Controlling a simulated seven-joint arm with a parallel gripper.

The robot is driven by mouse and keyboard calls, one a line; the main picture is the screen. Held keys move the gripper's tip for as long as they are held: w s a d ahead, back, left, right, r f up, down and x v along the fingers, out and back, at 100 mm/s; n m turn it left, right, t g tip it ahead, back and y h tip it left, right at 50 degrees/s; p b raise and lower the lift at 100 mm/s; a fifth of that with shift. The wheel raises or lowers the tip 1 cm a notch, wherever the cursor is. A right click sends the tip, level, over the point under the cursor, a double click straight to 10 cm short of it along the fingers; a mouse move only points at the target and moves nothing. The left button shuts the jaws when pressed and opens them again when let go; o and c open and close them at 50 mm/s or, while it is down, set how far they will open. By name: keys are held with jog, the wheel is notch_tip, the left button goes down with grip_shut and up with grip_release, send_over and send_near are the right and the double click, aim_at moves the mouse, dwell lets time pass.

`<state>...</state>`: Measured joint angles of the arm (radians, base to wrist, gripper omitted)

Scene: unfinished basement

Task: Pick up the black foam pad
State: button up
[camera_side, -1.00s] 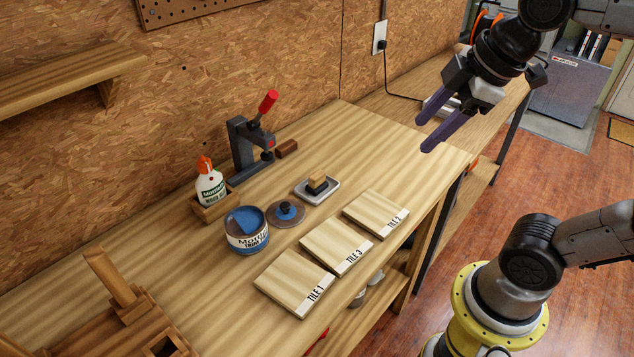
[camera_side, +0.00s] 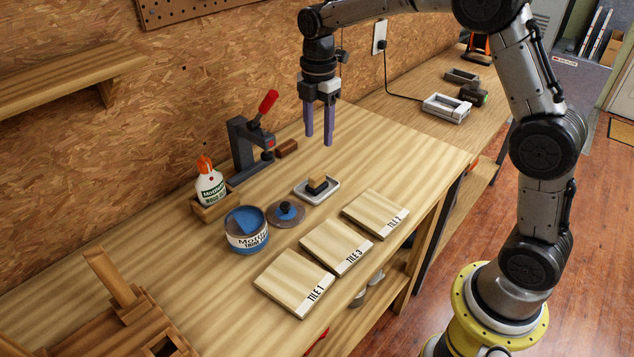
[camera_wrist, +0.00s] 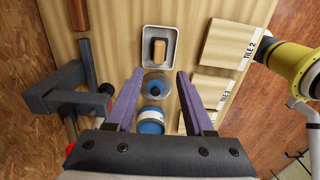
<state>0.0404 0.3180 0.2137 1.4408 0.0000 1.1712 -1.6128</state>
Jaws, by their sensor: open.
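The black foam pad (camera_side: 314,191) has a wooden block as its grip. It sits in a small white tray (camera_side: 332,196) on the workbench. In the wrist view the pad (camera_wrist: 159,61) shows mostly as its wooden top inside the tray (camera_wrist: 147,31), beyond my fingertips. My gripper (camera_side: 318,140) points down, open and empty, above the bench behind the tray. In the wrist view its two purple fingers (camera_wrist: 160,72) stand apart with nothing between them but the view of the bench.
Three tiles (camera_side: 336,247) lie along the front edge. A clamp with a red handle (camera_side: 248,145) and a glue bottle (camera_side: 210,188) stand at the back.

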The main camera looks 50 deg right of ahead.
aim_at(317, 174)
notch_tip(317, 174, down, 13)
jog(key=shift+a+r, duration=0.1)
jog(key=shift+a, duration=0.05)
dwell(0.4)
grip_shut()
